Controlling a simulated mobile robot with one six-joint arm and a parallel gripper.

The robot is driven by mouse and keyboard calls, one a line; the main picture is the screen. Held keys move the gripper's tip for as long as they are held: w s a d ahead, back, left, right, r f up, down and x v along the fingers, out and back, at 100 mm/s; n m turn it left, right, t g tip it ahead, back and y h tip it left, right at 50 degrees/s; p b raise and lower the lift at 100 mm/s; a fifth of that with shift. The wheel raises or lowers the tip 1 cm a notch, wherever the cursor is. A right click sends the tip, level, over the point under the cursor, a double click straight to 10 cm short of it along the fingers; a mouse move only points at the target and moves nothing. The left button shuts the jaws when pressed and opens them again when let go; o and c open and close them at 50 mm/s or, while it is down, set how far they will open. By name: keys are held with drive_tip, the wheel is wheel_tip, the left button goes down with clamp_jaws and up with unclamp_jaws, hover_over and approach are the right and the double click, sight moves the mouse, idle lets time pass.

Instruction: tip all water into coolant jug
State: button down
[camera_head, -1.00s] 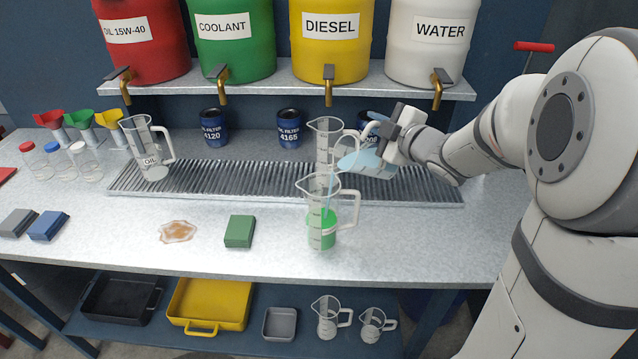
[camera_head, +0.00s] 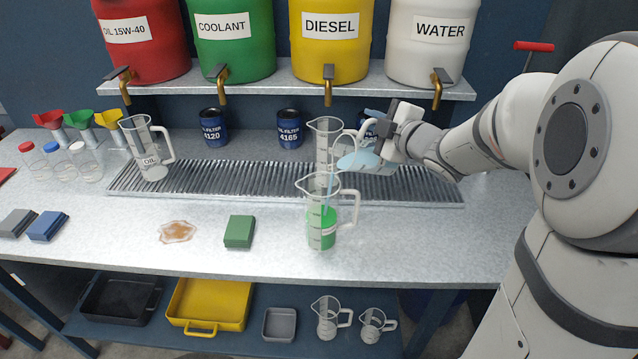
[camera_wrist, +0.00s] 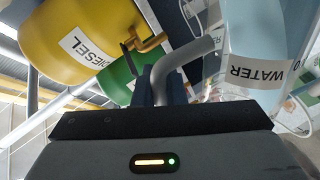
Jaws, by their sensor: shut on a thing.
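The water jug (camera_head: 358,161) is tipped to the left above the bench, with pale blue water in it. A thin stream falls from its lip into the clear jug with green liquid (camera_head: 322,228), which stands upright on the bench front. My gripper (camera_head: 388,136) is shut on the water jug's handle, to the right of and above the green-liquid jug. In the wrist view the water jug (camera_wrist: 256,75) shows its WATER label, and its grey handle (camera_wrist: 185,66) is between the fingers. Any label on the green-liquid jug cannot be read.
An empty-looking clear jug (camera_head: 325,140) stands on the drain grate (camera_head: 230,180) just behind the pour. An OIL jug (camera_head: 150,155) stands at left. A green block (camera_head: 239,231) and brown spill (camera_head: 177,231) lie in front. Drums with taps line the shelf (camera_head: 290,84) above.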

drive_tip(key=shift+s+a+r+n+b, duration=0.25)
drive_tip(key=shift+a+r+n+b, duration=0.05)
drive_tip(key=shift+a+r+n, duration=0.3)
idle(1.0)
drive_tip(key=shift+s+a+r+n+h+b, duration=0.15)
drive_tip(key=shift+s+a+n+b, duration=0.1)
drive_tip(key=shift+a+b, duration=0.2)
drive_tip(key=shift+s+a+r+n+h+b, duration=0.1)
drive_tip(key=shift+s+a+r+n+b, duration=0.1)
drive_tip(key=shift+a+b, duration=0.25)
drive_tip(key=shift+s+a+r+n+h+b, duration=0.15)
drive_tip(key=shift+s+a+n+b, duration=0.1)
drive_tip(key=shift+a+b, duration=0.15)
idle(0.4)
drive_tip(key=shift+s+a+r+n+b, duration=0.25)
drive_tip(key=shift+a+r+n+b, duration=0.1)
drive_tip(key=shift+a+n+b, duration=0.25)
idle(0.4)
